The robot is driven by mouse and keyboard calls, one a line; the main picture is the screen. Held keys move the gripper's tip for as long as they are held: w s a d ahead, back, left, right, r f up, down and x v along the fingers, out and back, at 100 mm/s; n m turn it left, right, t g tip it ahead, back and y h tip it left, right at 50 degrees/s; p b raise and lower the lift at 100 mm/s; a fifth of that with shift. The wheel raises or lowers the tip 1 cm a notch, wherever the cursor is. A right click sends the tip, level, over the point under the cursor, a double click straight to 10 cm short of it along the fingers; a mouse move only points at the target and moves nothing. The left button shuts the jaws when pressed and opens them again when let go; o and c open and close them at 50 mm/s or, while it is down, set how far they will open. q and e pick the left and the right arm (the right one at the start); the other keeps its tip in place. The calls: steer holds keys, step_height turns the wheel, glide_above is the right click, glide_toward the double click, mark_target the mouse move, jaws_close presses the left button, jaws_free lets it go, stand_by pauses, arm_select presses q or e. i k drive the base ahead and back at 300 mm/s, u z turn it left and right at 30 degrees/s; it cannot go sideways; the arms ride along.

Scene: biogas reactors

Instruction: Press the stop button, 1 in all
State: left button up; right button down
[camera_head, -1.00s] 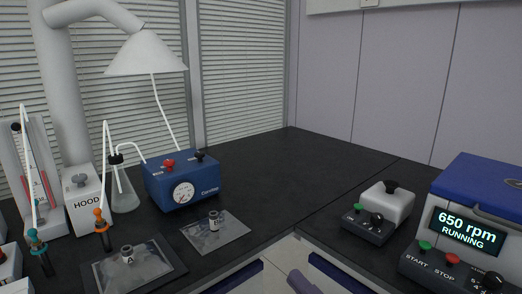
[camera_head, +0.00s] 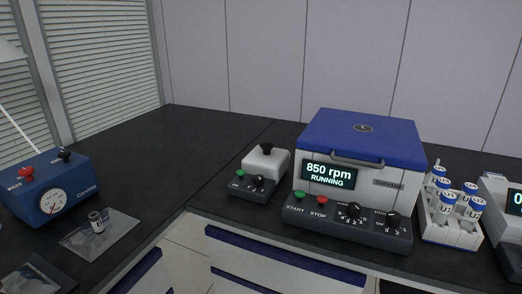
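The red stop button (camera_head: 322,201) sits on the front control panel of a centrifuge (camera_head: 362,138) with a blue lid. The word STOP is printed below the button. A green start button (camera_head: 299,195) is just to its left, with START below it. The centrifuge display (camera_head: 329,175) reads 850 rpm RUNNING. The lid looks closed. Two black knobs (camera_head: 354,211) are on the same panel, right of the buttons. Neither of my grippers is in the view.
A small white device with a black knob (camera_head: 264,163) stands left of the centrifuge. A rack of blue-capped tubes (camera_head: 448,222) stands at its right. The back-left bench (camera_head: 180,140) is clear.

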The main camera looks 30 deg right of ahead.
mark_target(322, 199)
steer(key=z, duration=1.35)
